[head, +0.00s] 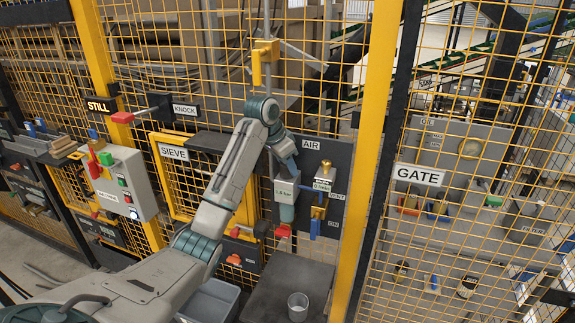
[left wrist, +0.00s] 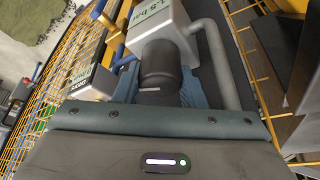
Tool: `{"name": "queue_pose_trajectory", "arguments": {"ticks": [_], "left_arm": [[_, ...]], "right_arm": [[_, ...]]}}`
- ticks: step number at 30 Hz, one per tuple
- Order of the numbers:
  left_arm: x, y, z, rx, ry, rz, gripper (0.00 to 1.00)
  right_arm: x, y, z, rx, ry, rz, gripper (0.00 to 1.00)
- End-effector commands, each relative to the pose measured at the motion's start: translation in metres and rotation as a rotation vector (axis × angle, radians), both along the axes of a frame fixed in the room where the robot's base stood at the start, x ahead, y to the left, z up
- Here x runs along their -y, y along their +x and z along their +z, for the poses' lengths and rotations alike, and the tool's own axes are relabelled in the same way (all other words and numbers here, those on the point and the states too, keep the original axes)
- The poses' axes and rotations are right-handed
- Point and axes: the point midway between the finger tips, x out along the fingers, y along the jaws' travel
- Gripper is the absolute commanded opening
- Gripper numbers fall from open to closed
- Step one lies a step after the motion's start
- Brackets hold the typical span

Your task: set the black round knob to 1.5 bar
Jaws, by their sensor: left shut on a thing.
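The black round knob (left wrist: 160,68) shows in the left wrist view, below a grey block with a white label (left wrist: 152,14) that seems to read 1.5 bar. My left gripper (left wrist: 160,92) is shut on the knob, a blue-grey finger on each side of it. In the head view my left gripper (head: 287,168) points down onto the top of the regulator (head: 284,196) on the AIR panel (head: 333,160). The knob is hidden there behind the gripper. Any pointer or scale reading is too small to tell. My right gripper is not in view.
Right of the regulator stand a gauge unit (head: 324,175) and a blue valve handle (head: 315,228), close by. A grey pipe (left wrist: 218,65) runs beside the knob. Yellow mesh fencing and a yellow post (head: 368,160) bound the panel. A cup (head: 298,306) stands on the dark surface below.

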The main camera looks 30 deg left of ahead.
Motion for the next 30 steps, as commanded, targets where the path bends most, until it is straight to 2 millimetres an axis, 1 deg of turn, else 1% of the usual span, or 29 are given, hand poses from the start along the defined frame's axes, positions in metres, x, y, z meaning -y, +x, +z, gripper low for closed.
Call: {"name": "queue_pose_trajectory", "arguments": {"ticks": [1, 3, 4, 13, 17, 19, 20, 22, 23, 24, 26, 30], "left_arm": [[-0.001, 0.001, 0.004, 0.006, 0.002, 0.002, 0.41], [-0.001, 0.001, 0.003, 0.006, 0.002, 0.002, 0.55], [-0.001, 0.001, 0.003, 0.005, 0.001, 0.002, 0.59], [0.000, 0.000, 0.001, 0.002, 0.001, 0.002, 0.59], [-0.002, -0.002, 0.005, 0.005, 0.001, 0.002, 0.59], [-0.003, -0.004, 0.009, 0.008, 0.002, 0.003, 0.59], [-0.006, -0.009, 0.009, 0.006, 0.004, 0.004, 0.59], [-0.014, -0.025, 0.007, 0.006, 0.007, 0.005, 0.59], [-0.017, -0.032, 0.008, 0.005, 0.008, 0.004, 0.59], [-0.021, -0.041, 0.012, 0.003, 0.008, 0.006, 0.59], [-0.026, -0.053, 0.013, 0.002, 0.008, 0.003, 0.59], [-0.036, -0.078, 0.009, 0.003, 0.007, 0.004, 0.59]], "right_arm": [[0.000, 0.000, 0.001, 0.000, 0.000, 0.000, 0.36], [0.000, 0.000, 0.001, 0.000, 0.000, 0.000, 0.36], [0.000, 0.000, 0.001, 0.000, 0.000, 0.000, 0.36], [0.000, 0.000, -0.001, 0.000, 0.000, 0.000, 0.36], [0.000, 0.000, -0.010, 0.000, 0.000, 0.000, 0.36], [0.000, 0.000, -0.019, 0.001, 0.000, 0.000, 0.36], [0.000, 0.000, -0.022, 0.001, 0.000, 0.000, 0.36], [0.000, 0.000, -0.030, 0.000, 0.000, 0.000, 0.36], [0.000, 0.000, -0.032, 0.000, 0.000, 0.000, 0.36], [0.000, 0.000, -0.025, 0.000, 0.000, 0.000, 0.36], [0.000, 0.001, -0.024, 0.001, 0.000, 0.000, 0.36], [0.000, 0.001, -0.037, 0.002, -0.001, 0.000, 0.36]]}}
